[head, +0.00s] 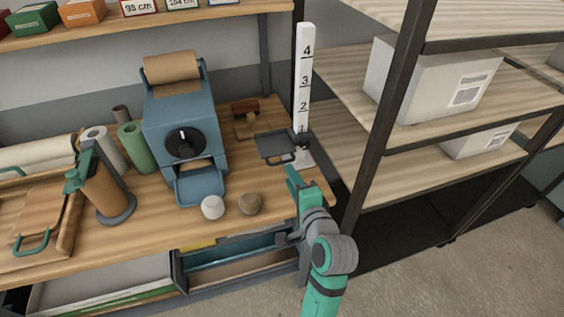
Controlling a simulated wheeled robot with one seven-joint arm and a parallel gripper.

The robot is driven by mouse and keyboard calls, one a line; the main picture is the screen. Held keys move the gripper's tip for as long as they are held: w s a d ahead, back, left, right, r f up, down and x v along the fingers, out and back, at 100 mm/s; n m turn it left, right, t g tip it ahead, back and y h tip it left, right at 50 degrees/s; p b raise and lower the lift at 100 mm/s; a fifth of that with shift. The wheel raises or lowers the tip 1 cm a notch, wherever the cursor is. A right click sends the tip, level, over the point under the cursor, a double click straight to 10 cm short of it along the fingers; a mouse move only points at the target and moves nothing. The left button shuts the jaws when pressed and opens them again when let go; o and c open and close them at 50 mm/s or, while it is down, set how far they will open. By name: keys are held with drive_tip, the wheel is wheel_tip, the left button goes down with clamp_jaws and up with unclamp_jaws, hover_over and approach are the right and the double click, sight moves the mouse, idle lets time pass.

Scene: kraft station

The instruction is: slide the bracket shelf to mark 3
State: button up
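The bracket shelf (275,144) is a small dark grey tray with a loop handle at its front edge. It sits on a white upright post (305,70) numbered 1 to 4 from bottom to top. Its dark mount meets the post at about the figure 1, low on the post. Mark 3 (305,80) is higher up and uncovered. My gripper (291,174), at the end of the teal and grey arm, is just below and in front of the shelf's handle. A small gap seems to show between them. The fingers are too small and foreshortened to tell their opening.
A blue dispenser (183,125) with a brown roll stands left of the shelf. A metal rack (390,110) with white boxes stands close on the right.

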sight(282, 163)
drive_tip(key=x, duration=0.8)
drive_tip(key=shift+w+a, duration=0.2)
drive_tip(key=shift+w, duration=0.15)
drive_tip(key=shift+w+d+f, duration=0.1)
drive_tip(key=shift+f, duration=0.1)
clamp_jaws()
